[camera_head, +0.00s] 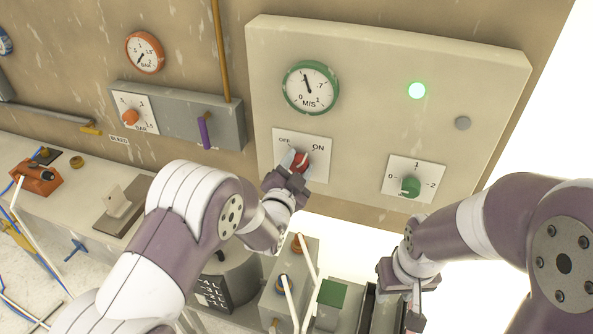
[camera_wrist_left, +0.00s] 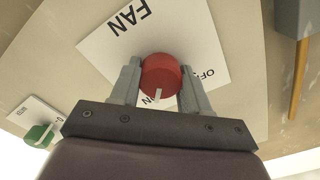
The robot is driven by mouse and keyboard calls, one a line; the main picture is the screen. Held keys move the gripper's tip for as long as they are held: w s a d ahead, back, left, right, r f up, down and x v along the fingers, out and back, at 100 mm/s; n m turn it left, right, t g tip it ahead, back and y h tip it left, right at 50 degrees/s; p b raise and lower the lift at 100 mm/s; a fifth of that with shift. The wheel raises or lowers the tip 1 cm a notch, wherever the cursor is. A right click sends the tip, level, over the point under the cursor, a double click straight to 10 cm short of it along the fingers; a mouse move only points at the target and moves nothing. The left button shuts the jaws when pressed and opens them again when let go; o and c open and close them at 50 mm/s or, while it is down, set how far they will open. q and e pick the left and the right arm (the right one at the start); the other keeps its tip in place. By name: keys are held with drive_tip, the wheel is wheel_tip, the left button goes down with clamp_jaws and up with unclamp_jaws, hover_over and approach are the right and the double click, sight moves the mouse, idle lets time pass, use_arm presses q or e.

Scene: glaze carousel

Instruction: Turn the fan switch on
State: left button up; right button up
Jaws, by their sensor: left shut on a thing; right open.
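The fan switch is a red round knob (camera_head: 300,161) with a white pointer, on a white plate (camera_head: 317,145) marked OFF and ON. My left gripper (camera_head: 294,163) is shut on the knob, one finger on each side. In the left wrist view, the red knob (camera_wrist_left: 161,77) sits between the grey fingers, and the pointer is directed toward the partly hidden ON lettering, away from OFF. The plate (camera_wrist_left: 195,40) reads FAN there. My right gripper (camera_head: 411,312) is open and empty, low at the right, away from the panel.
On the same panel are a lit green lamp (camera_head: 417,91), a green M/S gauge (camera_head: 311,88) with its needle near mid-scale, a grey button (camera_head: 463,123) and a green 0-1-2 knob (camera_head: 410,187). A grey box with a purple lever (camera_head: 204,131) is at left.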

use_arm(q)
drive_tip(key=shift+w+d+r+m, duration=0.1)
drive_tip(key=shift+r+m, duration=0.4)
drive_tip(key=o, duration=1.1)
drive_tip(key=shift+c, duration=0.2)
drive_tip(key=shift+f, duration=0.15)
drive_tip(key=shift+s+f+b, duration=0.15)
drive_tip(key=shift+s+b, duration=0.1)
drive_tip(key=shift+b, duration=0.1)
drive_tip(key=b+v, duration=0.3)
drive_tip(key=v, duration=0.9)
drive_tip(key=shift+s, duration=0.25)
